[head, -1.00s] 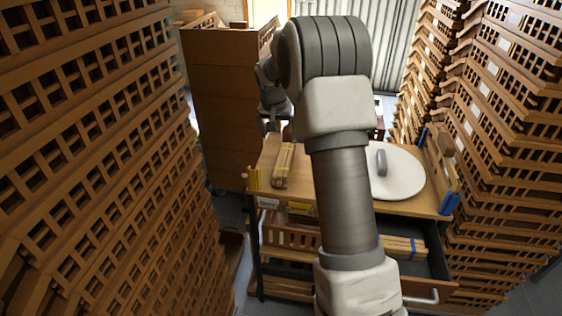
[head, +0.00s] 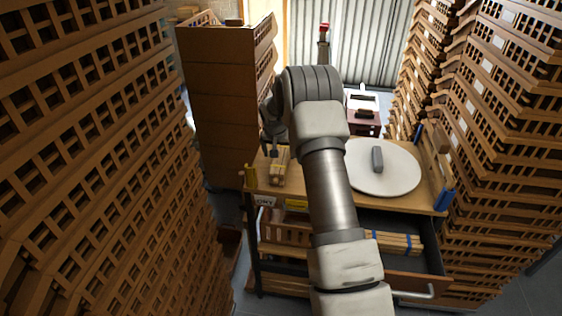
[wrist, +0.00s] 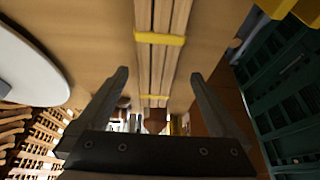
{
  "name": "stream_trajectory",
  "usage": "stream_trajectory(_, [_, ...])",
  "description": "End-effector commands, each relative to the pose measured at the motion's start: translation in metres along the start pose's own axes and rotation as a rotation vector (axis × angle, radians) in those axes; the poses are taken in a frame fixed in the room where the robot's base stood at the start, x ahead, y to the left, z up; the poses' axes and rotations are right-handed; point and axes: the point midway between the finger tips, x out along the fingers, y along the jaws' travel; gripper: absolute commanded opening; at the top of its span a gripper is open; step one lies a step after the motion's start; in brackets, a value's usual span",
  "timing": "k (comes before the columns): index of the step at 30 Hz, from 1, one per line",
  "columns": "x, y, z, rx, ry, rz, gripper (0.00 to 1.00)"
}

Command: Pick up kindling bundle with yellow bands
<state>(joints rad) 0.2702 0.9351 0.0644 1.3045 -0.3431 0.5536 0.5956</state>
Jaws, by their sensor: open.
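The kindling bundle with yellow bands (head: 279,170) lies on the left part of the wooden tabletop, partly hidden by my gripper (head: 273,148) at its far end. In the wrist view the bundle (wrist: 160,65) is several pale sticks side by side, with two yellow bands in sight. My gripper (wrist: 159,76) is open, with one finger on each side of the bundle's line in that view. Clear gaps show between the fingers and the sticks. The height of the fingertips above the tabletop is hard to tell.
A round white board with a grey handle (head: 400,180) lies on the tabletop (head: 320,186) to the right. An open drawer below holds a bundle with blue bands (head: 398,241). Tall stacks of brown crates stand close on the left (head: 90,150) and right (head: 500,150).

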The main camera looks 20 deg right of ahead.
Motion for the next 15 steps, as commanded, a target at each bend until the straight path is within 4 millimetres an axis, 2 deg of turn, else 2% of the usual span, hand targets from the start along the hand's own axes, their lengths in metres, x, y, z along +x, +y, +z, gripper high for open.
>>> stream_trajectory(6, [0.031, 0.005, 0.001, 0.001, -0.002, 0.0, 1.0])
stream_trajectory(10, [0.039, 0.004, 0.001, 0.001, -0.002, -0.001, 1.0])
stream_trajectory(15, [0.041, 0.004, 0.001, 0.001, -0.001, -0.001, 1.0])
